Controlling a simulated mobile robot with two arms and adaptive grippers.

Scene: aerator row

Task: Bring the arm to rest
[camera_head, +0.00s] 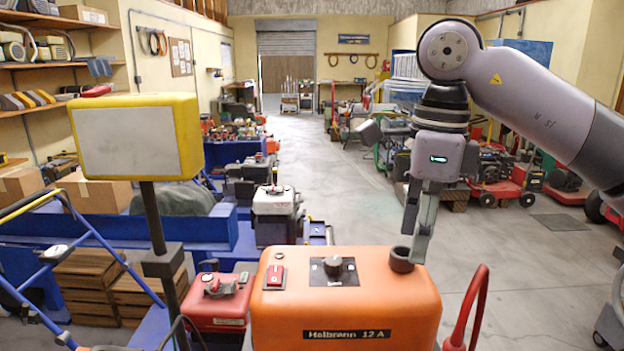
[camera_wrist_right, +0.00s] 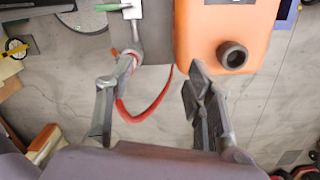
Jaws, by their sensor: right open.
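My right arm comes in from the right in the head view. Its gripper (camera_head: 411,246) points down by the right rear edge of an orange machine (camera_head: 345,308). The fingers are apart and nothing shows between them. A dark round port (camera_head: 401,261) on the machine's top sits close to the fingertips; I cannot tell from the head view whether they touch. In the right wrist view the gripper (camera_wrist_right: 150,82) is open, with the port (camera_wrist_right: 232,55) clear of the fingers, beyond the right one. My left gripper is not in view.
A red hose (camera_head: 470,312) loops up at the machine's right and shows near the fingers in the wrist view (camera_wrist_right: 140,115). A yellow-framed panel (camera_head: 136,138) stands on a post at left. Red wheeled machines (camera_head: 497,172) line the right. The middle aisle (camera_head: 310,170) is clear.

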